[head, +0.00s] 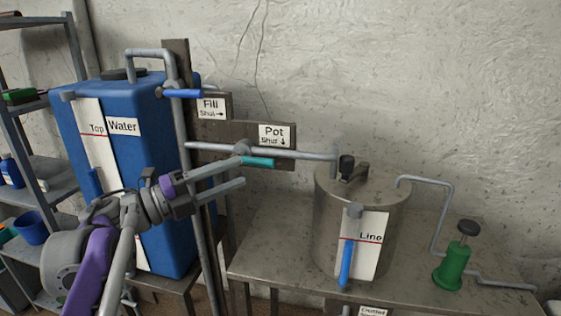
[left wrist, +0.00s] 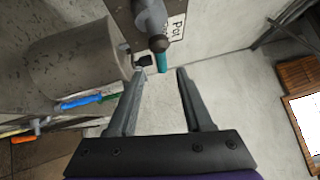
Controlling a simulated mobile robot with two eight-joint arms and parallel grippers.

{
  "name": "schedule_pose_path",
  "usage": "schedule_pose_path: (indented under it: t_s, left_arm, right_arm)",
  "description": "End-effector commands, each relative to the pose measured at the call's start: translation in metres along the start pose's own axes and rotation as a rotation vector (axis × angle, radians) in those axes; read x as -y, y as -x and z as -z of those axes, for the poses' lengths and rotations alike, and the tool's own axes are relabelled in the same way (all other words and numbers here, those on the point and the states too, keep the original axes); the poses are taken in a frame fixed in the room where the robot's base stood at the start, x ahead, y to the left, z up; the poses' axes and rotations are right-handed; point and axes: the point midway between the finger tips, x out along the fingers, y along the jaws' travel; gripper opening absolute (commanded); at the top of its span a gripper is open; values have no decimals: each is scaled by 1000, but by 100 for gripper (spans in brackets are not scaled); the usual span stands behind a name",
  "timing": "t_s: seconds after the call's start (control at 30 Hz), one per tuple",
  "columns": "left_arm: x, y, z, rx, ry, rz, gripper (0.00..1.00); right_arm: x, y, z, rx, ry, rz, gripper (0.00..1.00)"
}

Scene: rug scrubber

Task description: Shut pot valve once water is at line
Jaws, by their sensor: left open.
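The pot valve's teal handle (head: 258,162) lies level, pointing right along the pipe, under the Pot sign (head: 275,135), which reads "Shut" with a down arrow. My left gripper (head: 243,169) is open, its tips just left of the handle. In the left wrist view the teal handle (left wrist: 162,62) shows between and beyond the fingertips (left wrist: 160,71); I cannot tell if they touch it. The metal pot (head: 328,215) carries a white Line gauge (head: 371,258) with a red line. The blue column (head: 346,264) there reaches about the red line. My right gripper is out of view.
A blue water tank (head: 165,180) stands left, with the Fill valve's blue handle (head: 182,93) above. The pipe (head: 300,154) runs just above my gripper to the pot. A green pump-like object (head: 452,268) stands on the metal table (head: 275,235) at right.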

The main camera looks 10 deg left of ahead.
Motion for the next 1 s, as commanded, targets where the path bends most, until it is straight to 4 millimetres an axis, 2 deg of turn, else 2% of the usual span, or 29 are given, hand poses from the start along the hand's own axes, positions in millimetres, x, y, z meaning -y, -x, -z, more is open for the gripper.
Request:
schedule_pose_path:
  t_s: [0.4,0.53,0.7,1.0]
  left_arm:
    - [1,-73,1,-2,2,3,51]
    - [1,-91,0,0,2,3,51]
    - [1,-102,0,2,1,2,51]
    - [1,-104,0,3,1,2,49]
  right_arm:
    - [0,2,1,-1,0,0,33]
    - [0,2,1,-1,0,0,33]
    - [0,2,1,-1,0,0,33]
    - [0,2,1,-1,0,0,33]
